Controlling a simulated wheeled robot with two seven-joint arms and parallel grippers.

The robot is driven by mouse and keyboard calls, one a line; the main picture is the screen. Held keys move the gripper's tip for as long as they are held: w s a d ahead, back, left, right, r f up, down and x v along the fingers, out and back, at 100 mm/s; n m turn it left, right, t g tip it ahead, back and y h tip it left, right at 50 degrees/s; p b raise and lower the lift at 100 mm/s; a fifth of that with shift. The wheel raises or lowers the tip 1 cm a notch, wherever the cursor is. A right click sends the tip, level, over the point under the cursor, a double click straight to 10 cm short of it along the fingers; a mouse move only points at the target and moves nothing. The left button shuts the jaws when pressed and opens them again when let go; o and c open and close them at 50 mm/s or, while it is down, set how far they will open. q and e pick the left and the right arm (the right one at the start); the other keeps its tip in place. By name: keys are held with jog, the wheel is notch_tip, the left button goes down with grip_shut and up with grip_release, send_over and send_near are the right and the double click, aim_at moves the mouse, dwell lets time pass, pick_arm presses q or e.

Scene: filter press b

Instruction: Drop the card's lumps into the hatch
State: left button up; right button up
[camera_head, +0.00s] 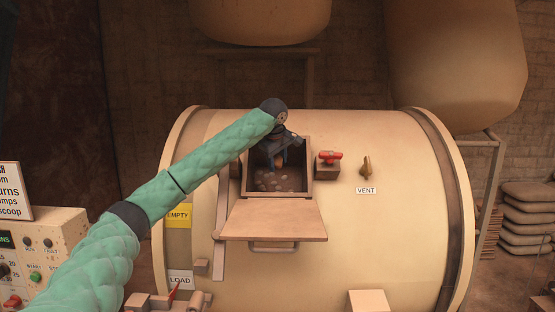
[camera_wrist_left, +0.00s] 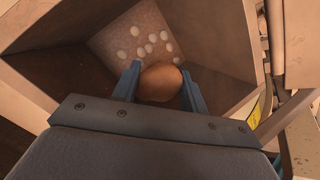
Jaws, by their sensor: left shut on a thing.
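The hatch (camera_head: 306,170) is a square opening on top of the cream drum, with its flap folded down in front. My left gripper (camera_head: 278,163) reaches into the hatch mouth from above. In the left wrist view its blue fingers (camera_wrist_left: 160,88) are shut on a brown rounded lump (camera_wrist_left: 160,78), above the hatch interior. Several small pale lumps (camera_wrist_left: 151,37) lie on the hatch floor below, apart from the held lump. The card (camera_head: 12,192) stands at the left edge, its text cut off by the frame. My right gripper is not in view.
The open flap (camera_head: 272,220) juts out in front of the hatch. A red-handled valve (camera_head: 329,156) and a brass vent knob (camera_head: 366,167) stand right of it. A control panel (camera_head: 45,255) is at lower left. Stacked sacks (camera_head: 527,215) are at far right.

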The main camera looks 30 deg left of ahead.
pick_arm(q)
jog(key=o, duration=1.1)
jog(key=shift+s+d+r+b, duration=0.1)
jog(key=shift+s+r+b, duration=0.15)
jog(key=shift+r+b, duration=0.25)
jog(key=b+v, duration=0.2)
jog(key=v, duration=0.1)
jog(key=shift+s+d+r, duration=0.1)
jog(key=shift+s+r, duration=0.05)
jog(key=shift+r, duration=0.1)
jog(key=shift+b+v, duration=0.55)
jog(key=shift+v, duration=0.5)
jog(key=shift+s+r, duration=0.1)
jog(key=shift+r, duration=0.35)
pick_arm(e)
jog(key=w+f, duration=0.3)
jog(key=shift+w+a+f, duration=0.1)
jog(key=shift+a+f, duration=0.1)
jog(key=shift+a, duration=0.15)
